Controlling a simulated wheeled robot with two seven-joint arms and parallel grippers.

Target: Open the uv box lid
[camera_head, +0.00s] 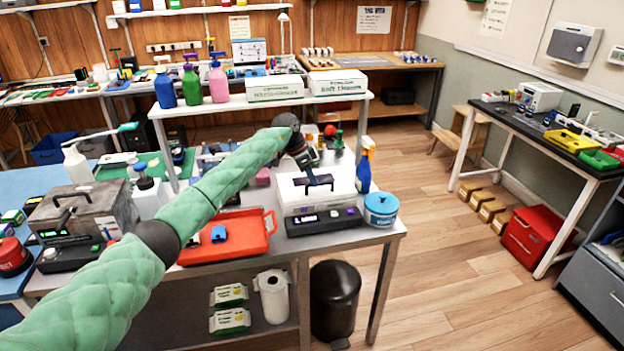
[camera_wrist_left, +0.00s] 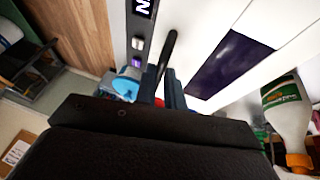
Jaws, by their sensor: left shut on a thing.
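The uv box (camera_head: 318,208) is a white box with a dark front panel and a small lit display, near the right end of the metal table. Its white lid (camera_head: 340,185) looks down on the box and has a black handle (camera_head: 318,183) and a dark window. My left gripper (camera_head: 308,167) is over the lid from behind, shut on the handle. In the left wrist view, the dark fingers (camera_wrist_left: 163,88) close around the black handle bar (camera_wrist_left: 168,50), with the lid's dark window (camera_wrist_left: 228,62) beside it. My right gripper is in no view.
An orange tray (camera_head: 262,246) with a blue item lies left of the box. A blue-and-white tub (camera_head: 381,210) and a blue spray bottle (camera_head: 364,170) stand close on its right. A grey box (camera_head: 95,208) with a handle stands at the left. Behind is a raised white shelf (camera_head: 262,101).

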